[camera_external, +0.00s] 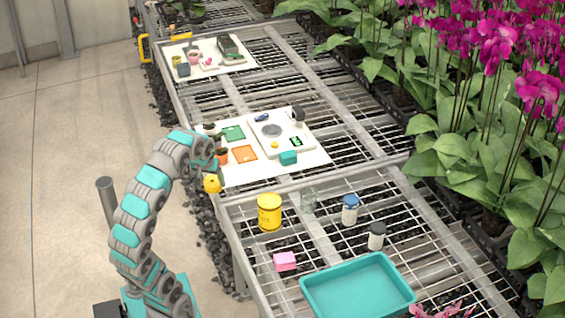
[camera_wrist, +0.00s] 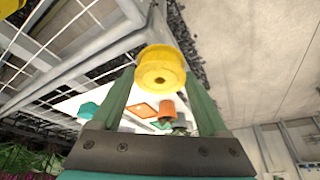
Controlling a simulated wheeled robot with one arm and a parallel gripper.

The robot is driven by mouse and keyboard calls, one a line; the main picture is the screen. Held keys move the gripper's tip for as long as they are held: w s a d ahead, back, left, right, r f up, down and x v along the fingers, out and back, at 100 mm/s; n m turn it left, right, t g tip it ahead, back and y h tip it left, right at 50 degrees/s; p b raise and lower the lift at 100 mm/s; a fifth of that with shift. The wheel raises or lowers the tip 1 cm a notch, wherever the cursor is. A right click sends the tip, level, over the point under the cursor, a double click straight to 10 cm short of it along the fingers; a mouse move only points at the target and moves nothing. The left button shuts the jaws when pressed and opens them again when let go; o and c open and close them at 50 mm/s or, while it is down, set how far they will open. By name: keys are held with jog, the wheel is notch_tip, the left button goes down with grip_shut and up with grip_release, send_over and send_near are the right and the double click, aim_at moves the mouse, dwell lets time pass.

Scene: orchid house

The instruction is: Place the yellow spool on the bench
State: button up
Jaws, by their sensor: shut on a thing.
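The yellow spool (camera_wrist: 160,70) is gripped between the two green fingers of my gripper (camera_wrist: 160,88) in the wrist view, its round end with a centre hole facing the camera. In the external view the spool (camera_external: 212,184) hangs under my gripper (camera_external: 211,174), by the left edge of the mesh bench (camera_external: 350,130). It appears to be off the bench surface; its exact height is hard to tell. The fingers are partly hidden in the external view.
Nearer stand a yellow canister (camera_external: 269,212), jars, a pink block (camera_external: 285,261) and a teal tray (camera_external: 357,286). Some mesh between is clear.

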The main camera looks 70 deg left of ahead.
jog(key=w+a, duration=0.2)
jog(key=w, duration=0.1)
jog(key=w+a, duration=0.2)
jog(key=w, duration=0.1)
jog(key=w+a+f, duration=0.1)
jog(key=w+a, duration=0.1)
jog(key=w, duration=0.1)
jog(key=shift+w+p, duration=0.4)
jog(key=shift+f, duration=1.8)
jog(key=shift+f, duration=0.1)
jog(key=o, duration=1.4)
jog(key=shift+c, duration=0.2)
jog(key=v, duration=1.2)
jog(key=shift+w, duration=0.1)
